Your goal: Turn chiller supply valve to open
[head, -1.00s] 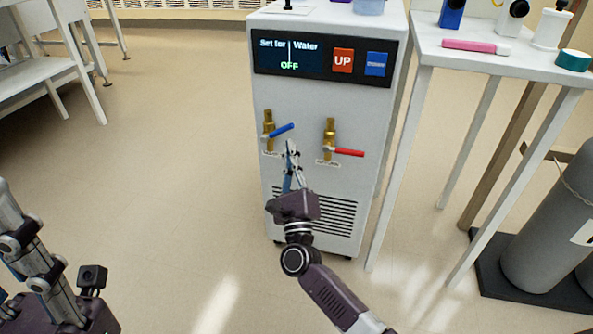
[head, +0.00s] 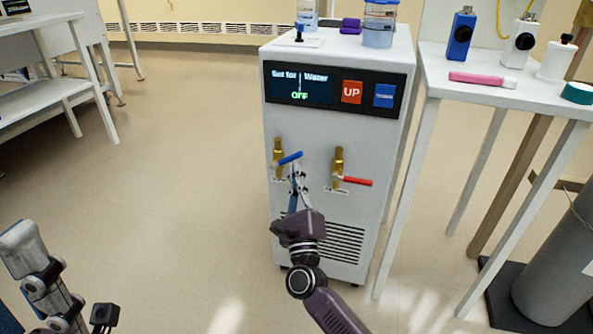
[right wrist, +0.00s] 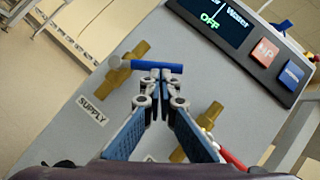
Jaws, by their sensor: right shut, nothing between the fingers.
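The supply valve is a brass fitting (head: 278,148) with a blue lever (head: 290,158) on the chiller's front (head: 325,125). The lever points right and slightly up in the head view. In the right wrist view the blue lever (right wrist: 160,65) lies across the fingertips, beside the SUPPLY label (right wrist: 91,110). My right gripper (head: 298,174) is just below the lever with its fingertips together and nothing between them. In the right wrist view the tips (right wrist: 161,78) are at or very near the lever; contact is unclear. My left arm shows at lower left, its gripper out of view.
A second brass valve with a red lever (head: 357,181) is to the right. The chiller display (head: 300,90) reads OFF, beside UP (head: 352,92) and blue (head: 384,96) buttons. A white table (head: 500,92) and grey cylinder (head: 555,270) stand right. Floor left is clear.

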